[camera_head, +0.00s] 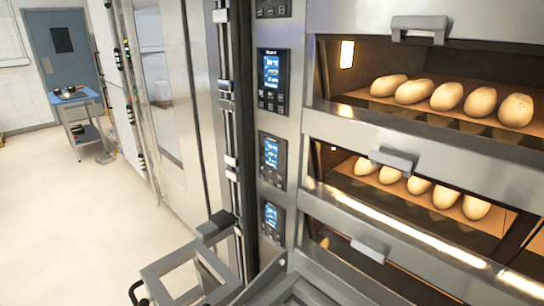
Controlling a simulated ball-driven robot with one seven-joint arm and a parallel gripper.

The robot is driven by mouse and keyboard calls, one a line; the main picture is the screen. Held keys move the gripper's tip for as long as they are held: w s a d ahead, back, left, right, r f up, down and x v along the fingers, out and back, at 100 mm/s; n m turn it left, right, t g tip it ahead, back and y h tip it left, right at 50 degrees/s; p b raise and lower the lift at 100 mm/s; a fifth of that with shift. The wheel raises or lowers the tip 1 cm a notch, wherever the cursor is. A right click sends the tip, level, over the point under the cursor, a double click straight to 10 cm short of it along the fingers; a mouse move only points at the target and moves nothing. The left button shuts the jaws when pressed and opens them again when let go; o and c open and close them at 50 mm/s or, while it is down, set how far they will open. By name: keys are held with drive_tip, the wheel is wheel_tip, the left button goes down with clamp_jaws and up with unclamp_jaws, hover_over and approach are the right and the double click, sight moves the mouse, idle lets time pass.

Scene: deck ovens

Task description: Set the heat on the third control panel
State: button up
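A column of dark control panels with lit blue screens runs down the steel front, left of the oven decks. The top panel (272,8) is cut off by the picture's upper edge. Below it are a large panel (273,80), a middle panel (272,160) and a lowest visible panel (271,222). Each full panel has a screen with small buttons beneath it. The screen text is too small to read. Which panel counts as the third cannot be told from this view. My gripper is not in view.
Oven decks with loaves (445,96) stand at the right, with protruding grey handles (419,27). A metal frame (190,275) stands low in front, near the lowest panel. A blue table (83,105) is at the far left. The pale floor (75,215) at left is clear.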

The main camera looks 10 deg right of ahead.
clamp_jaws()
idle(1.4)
